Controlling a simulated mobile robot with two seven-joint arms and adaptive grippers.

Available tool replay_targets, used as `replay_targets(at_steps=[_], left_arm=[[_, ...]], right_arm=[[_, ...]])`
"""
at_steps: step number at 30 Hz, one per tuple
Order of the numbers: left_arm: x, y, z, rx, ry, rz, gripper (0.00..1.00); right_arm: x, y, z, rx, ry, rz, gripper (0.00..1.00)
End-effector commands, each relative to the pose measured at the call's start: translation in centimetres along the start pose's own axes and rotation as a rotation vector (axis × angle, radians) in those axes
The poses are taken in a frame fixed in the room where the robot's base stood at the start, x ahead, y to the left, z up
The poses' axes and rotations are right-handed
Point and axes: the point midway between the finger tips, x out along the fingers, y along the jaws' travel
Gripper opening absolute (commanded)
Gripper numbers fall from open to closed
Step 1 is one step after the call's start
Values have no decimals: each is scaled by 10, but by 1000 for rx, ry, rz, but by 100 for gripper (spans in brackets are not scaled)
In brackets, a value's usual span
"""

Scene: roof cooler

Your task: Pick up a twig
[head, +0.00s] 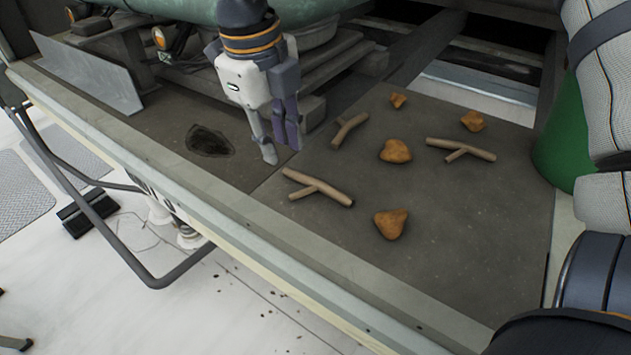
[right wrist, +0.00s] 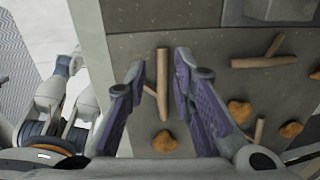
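Three brown forked twigs lie apart on the dark roof panel. The nearest twig (head: 318,187) shows in the right wrist view (right wrist: 162,88) between my spread fingers. A second twig (head: 349,130) lies behind it, and a third twig (head: 462,149) lies to the right. My right gripper (head: 281,151) points down, open and empty; in the head view it shows up and left of the nearest twig. In the right wrist view (right wrist: 158,78) a gap separates its purple pads.
Several orange-brown leaves, one (head: 391,224) near the front, lie among the twigs. A green cylinder (head: 305,8) stands behind; a raised metal plate (head: 90,72) is at left. The roof's front edge drops to a pale floor.

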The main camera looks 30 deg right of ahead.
Motion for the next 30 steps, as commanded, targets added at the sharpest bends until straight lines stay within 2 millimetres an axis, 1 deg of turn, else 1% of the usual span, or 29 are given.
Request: replay_targets(at_steps=[6,9,16,17,18,19,30], left_arm=[[0,0,0,0,1,0,40],[-1,0,-1,0,3,0,40],[-1,0,-1,0,4,1,40],[-1,0,-1,0,4,1,40],[-1,0,-1,1,4,0,40],[-1,0,-1,1,3,0,40],[-1,0,-1,1,3,1,40]], right_arm=[[40,-2,2,-1,2,0,23],[51,-2,2,0,0,0,23],[53,-2,2,0,-2,-1,23],[53,-2,2,0,-2,-1,16],[53,-2,2,0,-2,-1,7],[53,-2,2,0,-2,-1,2],[51,-3,2,0,-2,-1,1]])
